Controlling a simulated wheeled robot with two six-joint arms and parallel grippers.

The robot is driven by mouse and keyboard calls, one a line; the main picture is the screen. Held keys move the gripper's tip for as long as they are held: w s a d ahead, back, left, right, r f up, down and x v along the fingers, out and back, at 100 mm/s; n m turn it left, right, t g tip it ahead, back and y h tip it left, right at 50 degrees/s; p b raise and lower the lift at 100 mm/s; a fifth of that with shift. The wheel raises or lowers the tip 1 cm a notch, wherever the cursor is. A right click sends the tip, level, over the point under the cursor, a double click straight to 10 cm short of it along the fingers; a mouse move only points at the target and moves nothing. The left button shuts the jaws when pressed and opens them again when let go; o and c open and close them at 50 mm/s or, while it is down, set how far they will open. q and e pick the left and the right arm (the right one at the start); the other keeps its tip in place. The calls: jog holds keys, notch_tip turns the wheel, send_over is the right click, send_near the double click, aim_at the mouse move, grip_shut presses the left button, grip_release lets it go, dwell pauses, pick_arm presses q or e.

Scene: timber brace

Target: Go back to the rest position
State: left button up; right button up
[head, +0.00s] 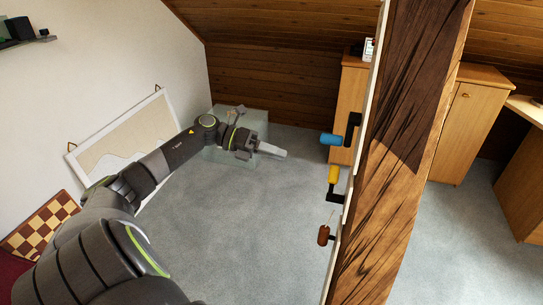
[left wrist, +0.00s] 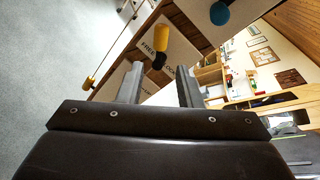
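My left gripper (head: 272,150) is stretched out over the carpet, left of the timber post (head: 410,150), with clear space between them. In the left wrist view its two fingers (left wrist: 158,84) stand apart with nothing between them. The left wrist view shows the blue handle (left wrist: 220,13) and a yellow handle (left wrist: 160,40) beyond the fingertips, beside white panels (left wrist: 165,48) with partly readable lettering. My right gripper is not in view.
A pale translucent box (head: 245,122) stands behind my left forearm. A framed board (head: 120,140) leans on the left wall, with a chessboard (head: 42,225) nearer. Wooden cabinets (head: 468,125) stand at the back right. Grey carpet (head: 250,230) is free between my arm and the post.

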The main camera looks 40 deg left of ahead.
pick_arm(q)
jog(key=shift+s+a+r, duration=0.15)
jog(key=shift+s+a, duration=0.1)
jog(key=shift+a, duration=0.15)
dwell(0.3)
